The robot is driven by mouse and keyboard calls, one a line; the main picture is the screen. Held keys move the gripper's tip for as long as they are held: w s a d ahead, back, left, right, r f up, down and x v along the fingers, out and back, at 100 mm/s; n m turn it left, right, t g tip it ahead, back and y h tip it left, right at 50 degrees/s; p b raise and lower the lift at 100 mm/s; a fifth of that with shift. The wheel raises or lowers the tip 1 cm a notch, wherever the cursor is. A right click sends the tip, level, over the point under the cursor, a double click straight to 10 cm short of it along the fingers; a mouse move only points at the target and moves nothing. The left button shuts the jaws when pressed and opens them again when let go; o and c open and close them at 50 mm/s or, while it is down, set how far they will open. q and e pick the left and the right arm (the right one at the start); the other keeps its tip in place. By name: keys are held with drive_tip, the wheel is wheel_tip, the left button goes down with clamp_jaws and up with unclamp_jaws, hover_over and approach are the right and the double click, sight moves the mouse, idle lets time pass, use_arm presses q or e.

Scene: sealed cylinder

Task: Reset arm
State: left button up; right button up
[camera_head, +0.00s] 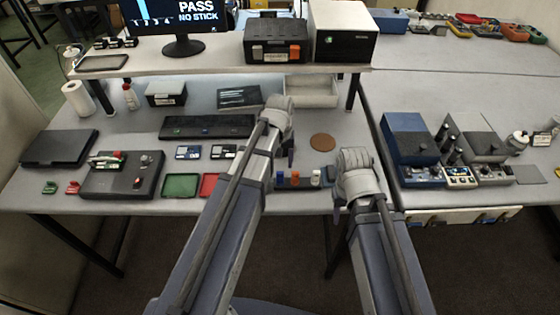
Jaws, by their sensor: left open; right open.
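My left arm reaches up over the workbench (130,133). Its gripper (284,150) hangs at the wrist, mostly hidden behind the arm, above the middle of the bench. My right gripper (340,214) is low at the bench's front edge, mostly hidden by its own wrist. Both grippers are open, and I see nothing held in them. A dark rack (292,184) with small blue, orange and white capped pieces sits between the two arms. No other sealed cylinder can be made out clearly.
A dark fixture box (122,184), a green tray (181,186) and a red tray (209,185) lie left of my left arm. A black keyboard-like bar (207,127) lies behind. A brown disc (322,142) lies between the arms. Blue instruments (408,138) stand right.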

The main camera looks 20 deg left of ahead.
use_arm(q)
drive_tip(key=shift+s, duration=0.1)
drive_tip(key=s+d+f+m+b, duration=0.1)
drive_tip(key=s+d+m+b, duration=0.1)
drive_tip(key=s+d, duration=0.3)
drive_tip(key=s+d+f+m+y+b, duration=0.1)
drive_tip(key=s+d+f+m+b, duration=0.1)
drive_tip(key=s+d+m, duration=0.3)
drive_tip(key=s, duration=0.4)
drive_tip(key=shift+d+f, duration=0.25)
drive_tip(key=shift+f, duration=0.05)
drive_tip(key=shift+c, duration=0.2)
idle(1.2)
